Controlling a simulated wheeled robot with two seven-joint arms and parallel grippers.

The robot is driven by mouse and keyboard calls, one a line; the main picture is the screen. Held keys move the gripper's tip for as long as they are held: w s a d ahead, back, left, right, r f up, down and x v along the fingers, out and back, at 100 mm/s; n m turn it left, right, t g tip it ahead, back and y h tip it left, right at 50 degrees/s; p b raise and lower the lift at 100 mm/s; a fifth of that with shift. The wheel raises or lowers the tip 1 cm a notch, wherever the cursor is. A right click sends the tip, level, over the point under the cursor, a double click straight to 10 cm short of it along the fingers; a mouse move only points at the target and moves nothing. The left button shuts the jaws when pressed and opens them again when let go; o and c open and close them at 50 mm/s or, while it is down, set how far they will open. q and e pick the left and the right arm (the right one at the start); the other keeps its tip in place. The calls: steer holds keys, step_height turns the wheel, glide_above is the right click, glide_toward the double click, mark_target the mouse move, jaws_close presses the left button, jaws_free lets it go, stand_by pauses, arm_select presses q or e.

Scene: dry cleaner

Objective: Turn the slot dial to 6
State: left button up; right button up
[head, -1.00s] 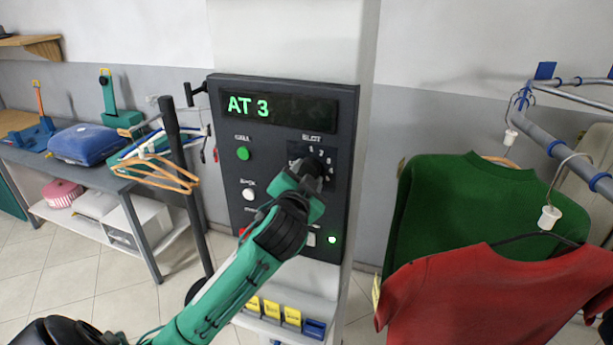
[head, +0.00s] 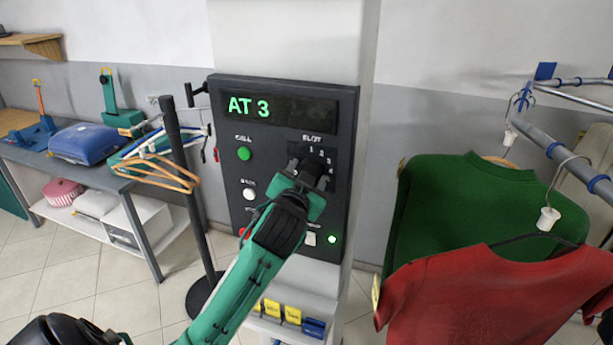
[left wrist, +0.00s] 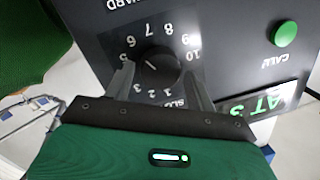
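The slot dial is a round black knob on the dark control panel (head: 225,170). In the left wrist view the dial (left wrist: 160,68) shows upside down, ringed by white numbers. Its short white mark lies on the side towards 5 and 6; I cannot tell the exact number. The display (head: 275,108) reads AT 3 in green. My left gripper (head: 309,172) is at the dial and partly covers it in the head view. In the left wrist view its fingers (left wrist: 158,78) stand apart on both sides of the dial, with narrow gaps visible. My right gripper is out of view.
A green call button (head: 244,153), a white button (head: 249,194) and a lit green lamp (head: 332,239) are on the panel. A black post (head: 178,160) with hangers stands left. Green (head: 480,205) and red (head: 490,300) shirts hang at right.

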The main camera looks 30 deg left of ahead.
arm_select(q)
steer(key=shift+o, duration=0.7)
steer(key=f+p+v, duration=0.1)
steer(key=p+v, duration=0.8)
steer(key=v, duration=0.4)
steer(key=shift+s+d+r, duration=0.15)
steer(key=shift+s+r, duration=0.2)
steer(key=shift+r, duration=0.15)
